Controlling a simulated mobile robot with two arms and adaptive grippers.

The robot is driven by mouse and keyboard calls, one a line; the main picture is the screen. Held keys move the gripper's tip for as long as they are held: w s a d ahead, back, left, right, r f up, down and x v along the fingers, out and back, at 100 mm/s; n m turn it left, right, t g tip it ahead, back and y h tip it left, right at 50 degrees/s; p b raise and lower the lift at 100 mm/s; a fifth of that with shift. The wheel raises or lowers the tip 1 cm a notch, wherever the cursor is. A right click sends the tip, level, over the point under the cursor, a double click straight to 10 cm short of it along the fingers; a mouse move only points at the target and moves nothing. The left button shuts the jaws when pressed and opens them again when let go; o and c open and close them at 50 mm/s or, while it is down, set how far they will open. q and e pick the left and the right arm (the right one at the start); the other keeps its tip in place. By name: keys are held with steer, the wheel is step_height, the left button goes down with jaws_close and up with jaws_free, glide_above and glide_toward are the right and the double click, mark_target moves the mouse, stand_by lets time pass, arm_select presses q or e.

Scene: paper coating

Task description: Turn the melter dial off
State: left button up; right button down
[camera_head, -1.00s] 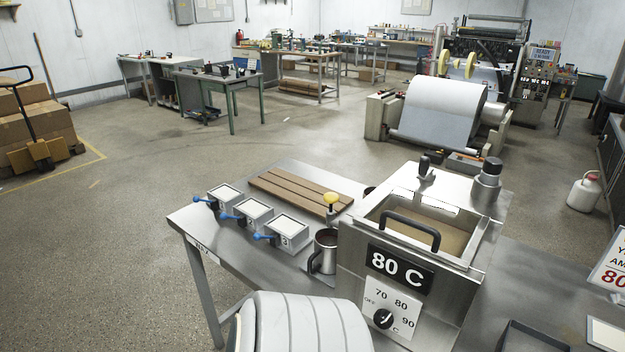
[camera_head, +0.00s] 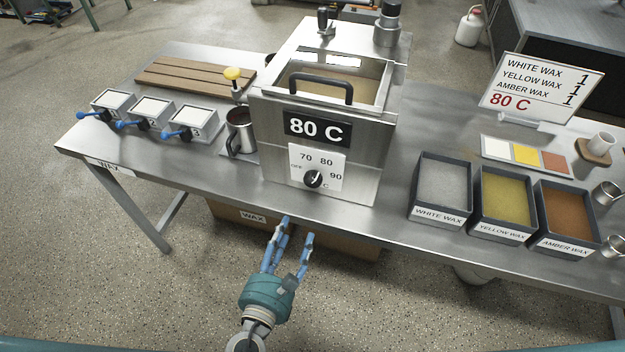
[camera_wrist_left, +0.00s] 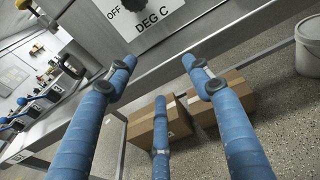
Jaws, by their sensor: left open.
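The melter (camera_head: 270,140) is a steel box on the metal table. Its display (camera_head: 317,127) reads 80 C. The black melter dial (camera_head: 313,179) sits on a white plate (camera_head: 332,168) marked OFF, 70, 80 and 90; its light pointer seems to face up and right. My left gripper (camera_head: 296,232) is open and empty, in front of the table and below the dial, with blue fingers pointing toward the melter. In the left wrist view the dial plate (camera_wrist_left: 150,32) is at the top, beyond the fingers, with the dial mostly cut off. My right gripper is not in view.
A mug (camera_head: 240,128) stands left of the melter, beside several small boxes with blue handles. White (camera_head: 416,217), yellow (camera_head: 476,228) and amber (camera_head: 538,240) wax bins stand to the right. The table's front edge (camera_head: 240,205) lies between gripper and melter. A cardboard box (camera_head: 225,212) is below.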

mark_target(311, 183)
arm_select(q)
step_height(311, 183, up, 8)
steer(key=d+m+t+h, duration=0.1)
steer(key=m+t, duration=0.1)
steer(key=m, duration=0.2)
steer(key=p+x, duration=0.1)
steer(key=x, duration=0.5)
steer(key=p+x, duration=0.1)
steer(key=x, duration=0.2)
steer(key=shift+w+d+p, duration=0.2)
steer(key=shift+d+p, duration=0.1)
steer(key=shift+d, duration=0.1)
steer(key=shift+w+d+f, duration=0.15)
steer(key=shift+w, duration=0.4)
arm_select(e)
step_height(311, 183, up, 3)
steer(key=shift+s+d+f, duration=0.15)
arm_select(q)
steer(key=c, duration=1.1)
